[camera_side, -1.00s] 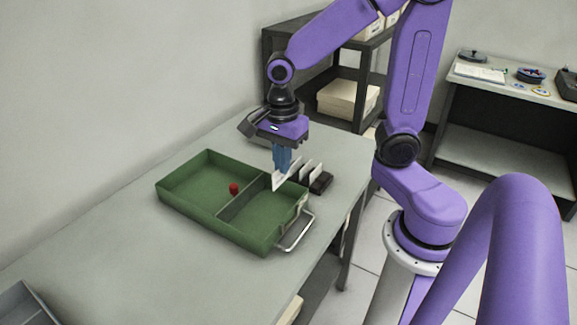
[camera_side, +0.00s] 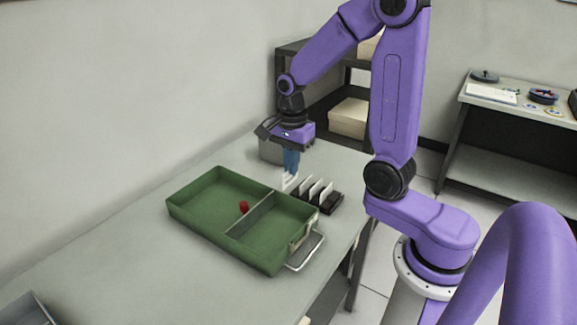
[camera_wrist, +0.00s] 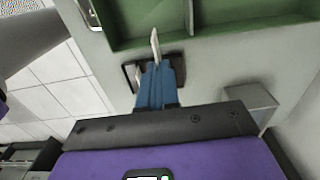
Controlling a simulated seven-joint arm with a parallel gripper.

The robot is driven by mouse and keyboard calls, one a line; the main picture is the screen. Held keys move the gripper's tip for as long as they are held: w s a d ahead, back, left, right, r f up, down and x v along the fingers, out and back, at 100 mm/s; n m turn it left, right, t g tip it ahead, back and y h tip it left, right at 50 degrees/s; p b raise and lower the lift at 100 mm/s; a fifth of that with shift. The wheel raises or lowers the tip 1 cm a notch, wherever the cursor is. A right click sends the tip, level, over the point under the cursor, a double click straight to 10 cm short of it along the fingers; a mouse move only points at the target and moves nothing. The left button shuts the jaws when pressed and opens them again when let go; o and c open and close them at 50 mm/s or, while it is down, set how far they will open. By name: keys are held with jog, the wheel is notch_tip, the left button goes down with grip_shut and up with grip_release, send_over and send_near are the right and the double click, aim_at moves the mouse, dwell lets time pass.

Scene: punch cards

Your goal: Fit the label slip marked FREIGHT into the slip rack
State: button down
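My gripper (camera_side: 291,170) is shut on a white label slip (camera_side: 289,182), which hangs upright below the blue fingers. Any lettering on it is too small to read. The dark slip rack (camera_side: 335,203) stands on the table just right of the held slip, with several white slips upright in it. I cannot tell whether the held slip touches the rack. In the wrist view, the blue fingers of my gripper (camera_wrist: 158,75) hold the slip (camera_wrist: 155,44) edge-on, and they partly hide the rack (camera_wrist: 130,75).
A green divided tray (camera_side: 190,215) with a metal handle (camera_side: 307,252) lies in front of the rack, a red piece (camera_side: 244,207) inside it. A grey box (camera_side: 270,149) stands behind my gripper. The table's left part is mostly clear.

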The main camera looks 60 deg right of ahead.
aim_at(316, 196)
jog(key=s+d+f, duration=0.3)
jog(key=s+d, duration=0.6)
dwell(0.8)
dwell(0.5)
jog(key=shift+f, duration=1.95)
jog(key=shift+f, duration=0.35)
jog(key=shift+f, duration=0.7)
jog(key=c, duration=1.8)
grip_release()
